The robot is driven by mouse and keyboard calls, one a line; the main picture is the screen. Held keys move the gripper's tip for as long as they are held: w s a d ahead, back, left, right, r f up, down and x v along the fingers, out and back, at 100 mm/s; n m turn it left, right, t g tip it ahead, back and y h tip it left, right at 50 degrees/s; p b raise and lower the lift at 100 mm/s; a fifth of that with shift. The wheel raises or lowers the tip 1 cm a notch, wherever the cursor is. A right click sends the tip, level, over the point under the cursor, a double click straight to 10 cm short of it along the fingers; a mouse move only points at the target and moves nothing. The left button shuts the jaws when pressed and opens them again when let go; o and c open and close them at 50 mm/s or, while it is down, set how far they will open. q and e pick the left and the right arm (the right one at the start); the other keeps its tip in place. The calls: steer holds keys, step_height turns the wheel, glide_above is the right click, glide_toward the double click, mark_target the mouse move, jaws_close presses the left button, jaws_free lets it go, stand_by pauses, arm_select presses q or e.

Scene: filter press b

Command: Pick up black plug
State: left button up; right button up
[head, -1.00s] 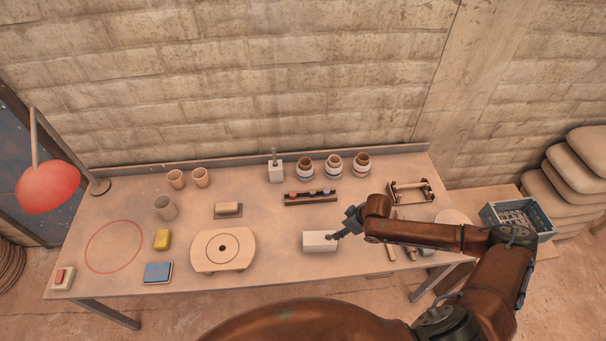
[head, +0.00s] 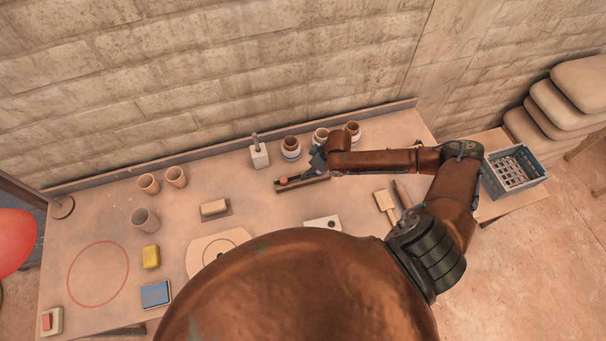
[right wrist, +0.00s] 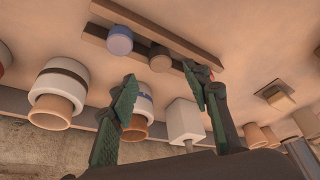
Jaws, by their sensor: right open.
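The black plug (right wrist: 160,58) shows in the right wrist view as a dark grey-brown round piece in the middle of a dark rack (right wrist: 185,65). A blue plug (right wrist: 119,40) sits to its left, and a red one (right wrist: 211,74) shows partly behind a finger. My right gripper (right wrist: 159,80) is open and empty, its two green-padded fingers apart, with the black plug seen beyond the gap between the tips. In the head view my right gripper (head: 317,163) is over the rack (head: 290,187) and hides the black plug there. The left gripper is not in view.
Banded jars (head: 291,148) stand close behind the rack, with a white holder (head: 259,155) to their left. A white block (head: 322,224) lies in front. A blue crate (head: 515,170) is at the right. The table between the rack and the white block is clear.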

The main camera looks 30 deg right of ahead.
steer(key=shift+x, duration=2.35)
steer(key=shift+s, duration=0.15)
steer(key=shift+c, duration=0.7)
steer(key=c, duration=0.9)
